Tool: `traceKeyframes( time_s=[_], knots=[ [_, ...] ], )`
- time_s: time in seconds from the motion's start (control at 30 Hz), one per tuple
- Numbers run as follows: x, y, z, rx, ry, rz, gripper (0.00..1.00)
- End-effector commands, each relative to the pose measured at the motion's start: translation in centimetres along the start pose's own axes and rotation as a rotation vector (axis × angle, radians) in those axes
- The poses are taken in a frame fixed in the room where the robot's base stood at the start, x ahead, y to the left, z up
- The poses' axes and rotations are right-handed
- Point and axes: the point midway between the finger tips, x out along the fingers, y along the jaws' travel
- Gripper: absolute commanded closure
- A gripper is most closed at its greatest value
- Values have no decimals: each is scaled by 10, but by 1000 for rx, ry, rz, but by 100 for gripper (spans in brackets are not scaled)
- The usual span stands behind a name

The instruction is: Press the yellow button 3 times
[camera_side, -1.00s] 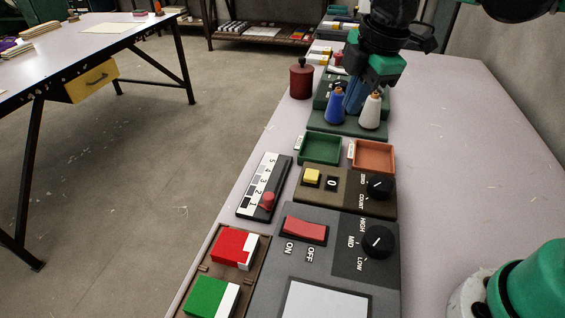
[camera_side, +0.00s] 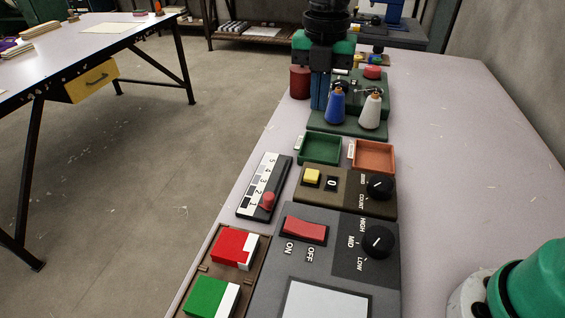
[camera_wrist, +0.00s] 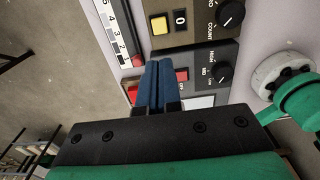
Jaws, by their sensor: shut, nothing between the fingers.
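The yellow button (camera_side: 311,176) sits on a brown counter box (camera_side: 345,203), beside a small display (camera_side: 331,184) reading 0. The button also shows in the wrist view (camera_wrist: 159,25), near the top, with its display (camera_wrist: 181,18). My gripper (camera_side: 319,106) is shut and empty, with blue fingers pointing down. In the side view it appears beyond the button, overlapping the spool stand; its height is hard to tell. In the wrist view my fingertips (camera_wrist: 160,63) appear just below the button and apart from it, with the red rocker switch (camera_wrist: 181,76) partly behind them.
A black dial (camera_side: 380,188) is on the same box. The grey panel (camera_side: 268,262) with a red rocker switch is in front. A slider (camera_side: 264,187) lies left. Green (camera_side: 320,149) and orange (camera_side: 374,156) trays and blue (camera_side: 336,106) and white (camera_side: 371,110) spools stand behind.

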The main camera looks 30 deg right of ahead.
Motion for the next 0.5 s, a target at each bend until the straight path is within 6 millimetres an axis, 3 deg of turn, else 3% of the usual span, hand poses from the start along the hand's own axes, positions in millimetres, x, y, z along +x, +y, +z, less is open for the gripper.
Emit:
traceKeyframes(
  time_s=[0.5],
  knots=[
    [91,0,0,1,0,0,100]
  ],
)
